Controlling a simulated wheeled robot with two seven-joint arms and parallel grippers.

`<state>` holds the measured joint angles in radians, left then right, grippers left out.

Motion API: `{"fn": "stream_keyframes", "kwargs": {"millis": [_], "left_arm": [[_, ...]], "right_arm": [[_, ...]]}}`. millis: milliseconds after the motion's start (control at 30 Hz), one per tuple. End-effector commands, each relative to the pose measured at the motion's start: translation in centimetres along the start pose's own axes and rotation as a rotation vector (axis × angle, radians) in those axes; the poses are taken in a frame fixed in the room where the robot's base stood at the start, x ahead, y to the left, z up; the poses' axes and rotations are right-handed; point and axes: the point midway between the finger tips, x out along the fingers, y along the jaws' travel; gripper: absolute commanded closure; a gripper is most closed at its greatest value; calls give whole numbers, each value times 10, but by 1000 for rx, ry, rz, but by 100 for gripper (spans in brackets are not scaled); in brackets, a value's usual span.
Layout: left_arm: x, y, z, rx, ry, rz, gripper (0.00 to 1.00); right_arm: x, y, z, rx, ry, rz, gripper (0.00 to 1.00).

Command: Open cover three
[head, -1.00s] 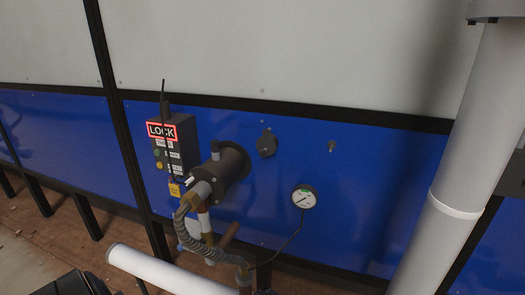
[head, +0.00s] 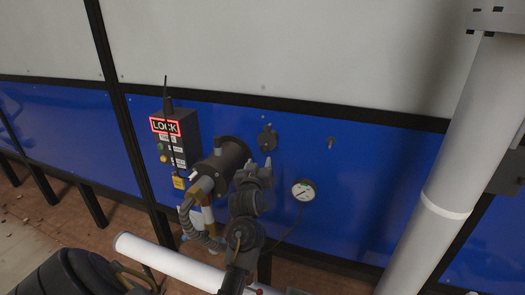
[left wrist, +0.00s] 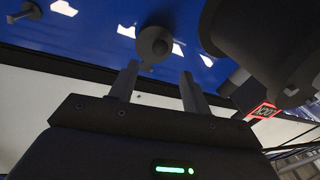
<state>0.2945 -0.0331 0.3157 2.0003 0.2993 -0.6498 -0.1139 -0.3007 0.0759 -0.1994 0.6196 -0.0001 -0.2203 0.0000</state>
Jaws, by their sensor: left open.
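A small dark round cover (head: 267,140) is on the blue panel, right of the thick dark cylinder. No number is legible on it, so I cannot tell whether it is cover three. My left gripper (head: 261,162) is open and empty just below it, fingers pointing up towards the panel. In the left wrist view a round dark knob-like part (left wrist: 153,42) lies just beyond and between the fingertips of the left gripper (left wrist: 160,68), apart from them; it appears to be the same cover. My right gripper is not in view.
The dark cylinder (head: 223,158) with its hose stands close left of my gripper. A control box (head: 184,135) with a red-framed LOCK sign is further left. A round gauge (head: 304,190) is at lower right. A thick white pipe (head: 450,160) rises at the right.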

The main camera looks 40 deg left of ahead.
Motion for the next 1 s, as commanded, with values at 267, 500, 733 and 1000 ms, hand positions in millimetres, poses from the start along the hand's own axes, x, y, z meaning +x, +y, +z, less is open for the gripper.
{"fn": "stream_keyframes", "kwargs": {"millis": [267,500,733,1000], "left_arm": [[54,0,-4,3,-1,-1,52],[79,1,-2,2,0,1,52],[84,0,0,1,0,1,52],[83,0,0,2,0,1,70]], "right_arm": [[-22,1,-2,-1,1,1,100],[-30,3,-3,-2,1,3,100],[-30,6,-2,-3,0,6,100],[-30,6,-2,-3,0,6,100]]}}
